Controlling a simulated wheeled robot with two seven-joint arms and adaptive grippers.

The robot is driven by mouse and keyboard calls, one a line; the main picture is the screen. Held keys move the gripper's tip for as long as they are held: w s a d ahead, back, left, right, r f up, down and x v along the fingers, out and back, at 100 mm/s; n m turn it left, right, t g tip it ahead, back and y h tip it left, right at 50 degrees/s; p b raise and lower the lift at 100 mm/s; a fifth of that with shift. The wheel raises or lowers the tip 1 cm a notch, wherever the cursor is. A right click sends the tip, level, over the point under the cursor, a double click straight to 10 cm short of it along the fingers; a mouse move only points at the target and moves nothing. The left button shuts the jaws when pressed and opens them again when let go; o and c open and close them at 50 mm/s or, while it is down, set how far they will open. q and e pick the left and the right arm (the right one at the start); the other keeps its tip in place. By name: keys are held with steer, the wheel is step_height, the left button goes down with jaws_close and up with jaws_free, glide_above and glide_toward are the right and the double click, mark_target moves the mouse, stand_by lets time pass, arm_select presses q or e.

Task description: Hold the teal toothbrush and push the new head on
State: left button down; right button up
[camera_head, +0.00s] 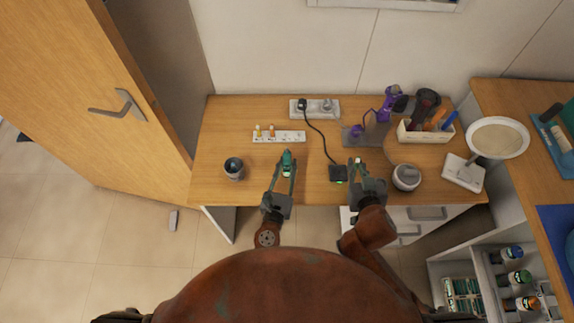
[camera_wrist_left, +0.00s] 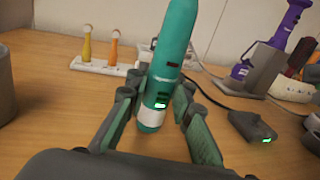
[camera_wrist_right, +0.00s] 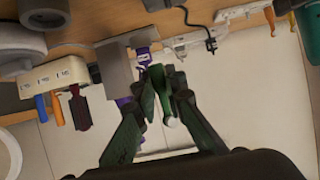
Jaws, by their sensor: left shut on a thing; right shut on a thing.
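The teal toothbrush handle (camera_head: 287,158) stands nearly upright between the fingers of my left gripper (camera_head: 284,174), which is shut on it. In the left wrist view the handle (camera_wrist_left: 174,50) leans slightly right, with a small green light and a pale band low down; its top is out of frame. The two grippers are apart, with the brush head to the right of the handle.
A white holder (camera_head: 279,137) with a yellow and an orange head stands behind the handle. A black charger (camera_head: 338,174) with a cable lies between the grippers. A dark cup (camera_head: 234,168) stands left, a grey round pot (camera_head: 406,177) right. A tool box (camera_head: 425,134) stands behind.

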arm_select(q)
steer(key=shift+f, duration=0.2)
arm_select(e)
steer(key=shift+f, duration=0.2)
arm_select(q)
steer(key=c, duration=1.6)
jaws_free()
steer(key=shift+c, duration=0.3)
jaws_close()
